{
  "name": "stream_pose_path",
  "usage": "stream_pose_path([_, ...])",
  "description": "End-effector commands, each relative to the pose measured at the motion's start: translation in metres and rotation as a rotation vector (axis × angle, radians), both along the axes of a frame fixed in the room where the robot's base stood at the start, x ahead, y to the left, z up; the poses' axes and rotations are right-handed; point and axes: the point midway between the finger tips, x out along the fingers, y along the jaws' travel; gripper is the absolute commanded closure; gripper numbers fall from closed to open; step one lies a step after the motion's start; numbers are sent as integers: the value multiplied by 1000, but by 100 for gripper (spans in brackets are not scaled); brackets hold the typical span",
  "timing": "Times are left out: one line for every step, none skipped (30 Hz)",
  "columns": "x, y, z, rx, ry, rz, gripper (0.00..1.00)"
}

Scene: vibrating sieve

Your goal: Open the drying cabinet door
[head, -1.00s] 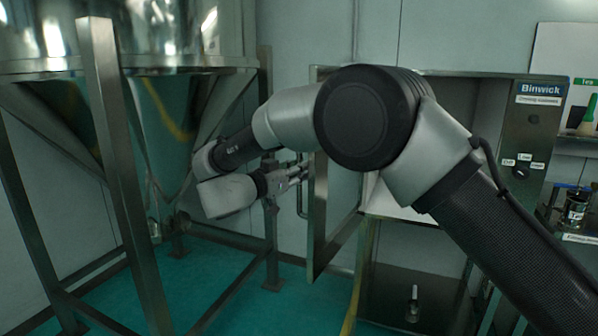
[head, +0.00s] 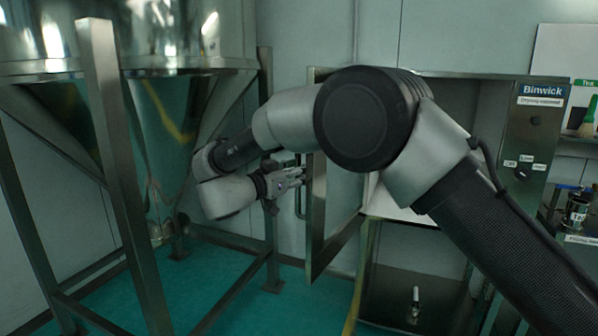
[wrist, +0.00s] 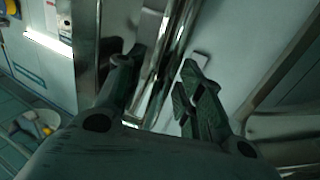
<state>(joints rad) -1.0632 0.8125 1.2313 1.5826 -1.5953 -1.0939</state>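The drying cabinet (head: 527,150), with a "Binwick" label on its control panel, stands at the right, its front partly hidden behind my arm. Its door (head: 318,225) stands swung out to the left, seen nearly edge-on, and part of the pale interior shows. The upright bar handle (head: 300,200) is on the door's left-facing side. My gripper (head: 290,182) is beside the handle. In the wrist view my gripper (wrist: 165,78) has its fingers spread, with the shiny handle bar (wrist: 172,50) between them and gaps on both sides.
A large steel hopper (head: 150,30) on a metal frame (head: 125,170) stands at the left, close to my wrist. A shelf with small jars (head: 577,212) is at the far right. Green floor (head: 235,290) shows between frame and door.

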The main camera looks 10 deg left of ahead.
Motion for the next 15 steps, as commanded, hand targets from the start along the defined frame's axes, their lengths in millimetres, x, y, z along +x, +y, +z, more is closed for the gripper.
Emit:
stream_pose_path([-2,1,0,0,0,1,63])
stream_pose_path([-4,3,0,0,0,1,63])
stream_pose_path([-8,5,0,0,0,2,63])
stream_pose_path([-12,8,0,0,0,2,63])
stream_pose_path([-16,10,0,0,0,3,63])
stream_pose_path([-22,14,0,0,0,4,63])
stream_pose_path([-28,18,0,0,0,4,63])
stream_pose_path([-34,21,0,-1,-1,4,63])
stream_pose_path([-42,26,-1,0,0,4,63])
stream_pose_path([-48,30,-1,-1,0,4,63])
stream_pose_path([-55,33,0,-1,1,3,63])
stream_pose_path([-62,38,0,0,0,3,63])
stream_pose_path([-67,41,0,0,0,4,63])
stream_pose_path([-73,44,0,-1,-1,3,63])
stream_pose_path([-79,47,0,0,0,2,63])
